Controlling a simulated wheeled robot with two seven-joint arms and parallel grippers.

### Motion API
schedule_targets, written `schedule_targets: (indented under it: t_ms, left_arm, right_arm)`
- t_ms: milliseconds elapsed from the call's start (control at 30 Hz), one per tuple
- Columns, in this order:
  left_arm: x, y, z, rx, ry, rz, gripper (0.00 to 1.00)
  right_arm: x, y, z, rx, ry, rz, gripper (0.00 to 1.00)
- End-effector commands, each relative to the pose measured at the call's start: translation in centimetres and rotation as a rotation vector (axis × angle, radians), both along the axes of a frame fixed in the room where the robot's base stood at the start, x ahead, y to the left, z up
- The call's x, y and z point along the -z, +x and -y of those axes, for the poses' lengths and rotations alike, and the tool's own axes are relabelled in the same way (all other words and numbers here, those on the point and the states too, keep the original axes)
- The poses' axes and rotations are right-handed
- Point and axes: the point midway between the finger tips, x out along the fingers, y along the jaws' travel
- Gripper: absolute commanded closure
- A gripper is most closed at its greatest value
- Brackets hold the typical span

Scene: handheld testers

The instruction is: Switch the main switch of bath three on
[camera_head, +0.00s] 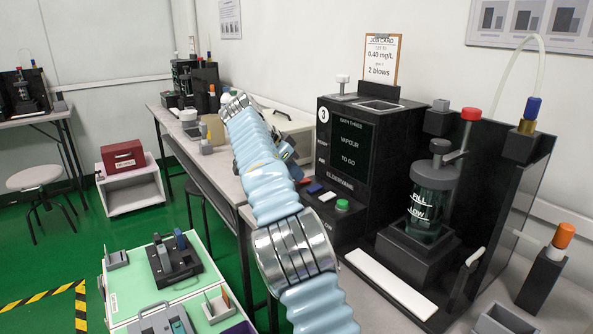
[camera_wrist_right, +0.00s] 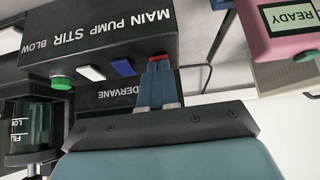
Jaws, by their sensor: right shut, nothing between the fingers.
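The bath three unit (camera_head: 341,120) is a black box with a number 3 and a dark screen with pale text. Its front ledge carries a row of coloured controls. In the right wrist view, upside down, the red main switch (camera_wrist_right: 158,59) sits under the word MAIN, beside the blue pump switch (camera_wrist_right: 123,67), white stir switch (camera_wrist_right: 90,73) and green blow button (camera_wrist_right: 61,83). My right gripper (camera_wrist_right: 158,70) is shut and empty, its tips at the red switch and partly covering it. Whether they touch, and the switch's position, I cannot tell. My left gripper is not in view.
A glass vessel (camera_head: 431,205) with a red-topped post stands right of the unit. A white strip (camera_head: 391,283) lies in front of it. A pink device reading READY (camera_wrist_right: 290,22) is close beside the gripper. A job card (camera_head: 382,58) stands on top of the unit.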

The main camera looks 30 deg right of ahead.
Motion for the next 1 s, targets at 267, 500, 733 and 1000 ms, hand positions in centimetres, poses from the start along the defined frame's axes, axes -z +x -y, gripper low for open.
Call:
schedule_targets:
  t_ms: [267,500,733,1000]
  left_arm:
    - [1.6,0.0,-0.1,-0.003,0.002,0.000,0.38]
    - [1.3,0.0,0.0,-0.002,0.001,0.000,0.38]
    - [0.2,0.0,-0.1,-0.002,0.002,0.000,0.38]
    - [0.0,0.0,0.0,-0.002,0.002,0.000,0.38]
  right_arm:
    - [0.7,0.0,-0.2,0.001,-0.066,0.005,1.00]
    - [0.5,-0.1,-0.2,0.002,-0.066,0.004,1.00]
    - [-0.7,0.0,-0.2,0.001,-0.066,0.005,1.00]
    - [-0.9,0.0,-0.2,0.001,-0.065,0.004,1.00]
